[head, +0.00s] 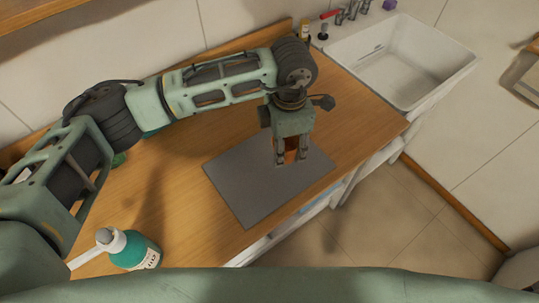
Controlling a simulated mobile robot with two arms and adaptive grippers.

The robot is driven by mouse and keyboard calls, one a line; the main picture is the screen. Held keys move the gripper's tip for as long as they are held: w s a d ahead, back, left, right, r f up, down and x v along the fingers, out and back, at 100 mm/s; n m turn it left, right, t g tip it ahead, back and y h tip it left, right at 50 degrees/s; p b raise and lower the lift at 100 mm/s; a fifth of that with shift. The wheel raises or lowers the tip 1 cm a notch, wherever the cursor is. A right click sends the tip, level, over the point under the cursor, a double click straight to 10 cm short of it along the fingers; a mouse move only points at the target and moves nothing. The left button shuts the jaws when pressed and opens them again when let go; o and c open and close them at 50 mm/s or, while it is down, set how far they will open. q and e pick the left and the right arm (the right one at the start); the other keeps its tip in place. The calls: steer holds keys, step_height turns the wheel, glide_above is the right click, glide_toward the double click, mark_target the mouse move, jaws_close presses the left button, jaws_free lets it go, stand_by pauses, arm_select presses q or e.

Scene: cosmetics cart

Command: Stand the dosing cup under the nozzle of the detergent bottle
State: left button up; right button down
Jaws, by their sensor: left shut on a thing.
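My left gripper (280,162) points down over the grey mat, shut on an orange-brown cup (291,145), likely the dosing cup. The fingers hide much of it, and I cannot tell whether it touches the mat. A teal bottle with a white pump top (138,252), the detergent bottle, stands at the counter's lower left, well apart from the gripper. Its white nozzle (84,258) points toward the lower left. My right gripper is not in view.
The grey mat (240,198) lies on the wooden counter (185,200). A white sink (405,60) with taps (346,12) is at the upper right. Small bottles (304,32) stand beside it. The counter between bottle and mat is clear. My left arm crosses above the back.

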mark_target(292, 138)
arm_select(q)
steer(key=s+d+r+b, duration=0.2)
steer(key=d+r+b, duration=0.1)
steer(key=d+r, duration=0.3)
steer(key=a+m, duration=0.1)
steer(key=w+a+f+m, duration=0.1)
steer(key=a, duration=0.1)
steer(key=a+m, duration=0.1)
steer(key=shift+w+a+f+m, duration=0.2)
steer(key=shift+a+f+m, duration=0.1)
steer(key=shift+a+f, duration=0.1)
steer(key=s+a+m, duration=0.4)
steer(key=a+m, duration=0.4)
steer(key=a, duration=0.4)
steer(key=s+a+m, duration=0.5)
steer(key=a+m, duration=0.4)
steer(key=a, duration=0.3)
steer(key=shift+w+f, duration=0.1)
